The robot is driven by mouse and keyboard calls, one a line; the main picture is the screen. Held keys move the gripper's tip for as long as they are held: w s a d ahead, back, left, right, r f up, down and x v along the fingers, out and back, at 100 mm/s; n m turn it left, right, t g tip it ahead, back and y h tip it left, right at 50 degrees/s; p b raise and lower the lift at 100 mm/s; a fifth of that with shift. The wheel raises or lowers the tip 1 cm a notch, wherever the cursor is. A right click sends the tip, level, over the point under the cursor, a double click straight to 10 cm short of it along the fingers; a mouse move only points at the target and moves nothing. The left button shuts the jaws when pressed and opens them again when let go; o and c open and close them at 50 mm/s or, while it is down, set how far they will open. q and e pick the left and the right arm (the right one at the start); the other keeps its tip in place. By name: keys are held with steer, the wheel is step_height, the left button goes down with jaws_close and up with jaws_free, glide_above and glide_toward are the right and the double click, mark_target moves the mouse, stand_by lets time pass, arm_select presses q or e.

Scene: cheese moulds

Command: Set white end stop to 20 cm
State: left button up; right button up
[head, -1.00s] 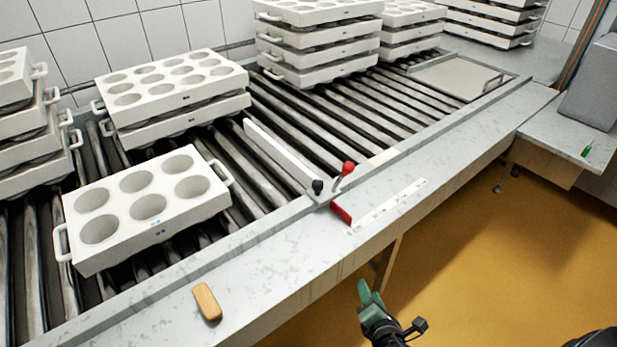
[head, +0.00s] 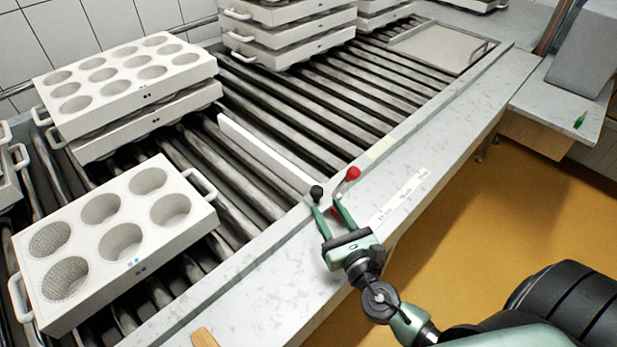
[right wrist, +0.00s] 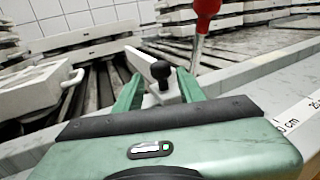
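The white end stop (head: 265,152) is a long upright bar lying across the rollers; it also shows in the right wrist view (right wrist: 143,66). At its near end are a black knob (head: 317,191) and a red-knobbed lever (head: 353,174). In the right wrist view the black knob (right wrist: 160,71) appears between my fingers, and the red lever (right wrist: 205,15) stands to their right. My right gripper (head: 329,207) is open at this near end; contact with the knob cannot be told. The red pointer is mostly hidden behind it.
A six-hole mould (head: 115,240) lies on the rollers at the left, with stacked moulds (head: 130,85) behind it. A wooden piece (head: 204,338) lies on the near ledge. Rollers right of the stop are free up to a flat plate (head: 440,47).

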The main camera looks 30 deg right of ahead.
mark_target(320, 195)
steer(key=w, duration=0.1)
steer(key=w+p, duration=0.1)
steer(key=w, duration=0.2)
steer(key=shift+w+d+r, duration=0.15)
steer(key=shift+w+r, duration=0.05)
steer(key=shift+r, duration=0.1)
steer(key=shift+w+f, duration=0.2)
steer(key=shift+w, duration=0.85)
steer(key=shift+w+d, duration=0.1)
steer(key=shift+w, duration=0.15)
jaws_close()
arm_select(q)
steer(key=s, duration=0.1)
steer(key=s+r, duration=0.1)
steer(key=s, duration=0.1)
steer(key=shift+s+a+r, duration=0.2)
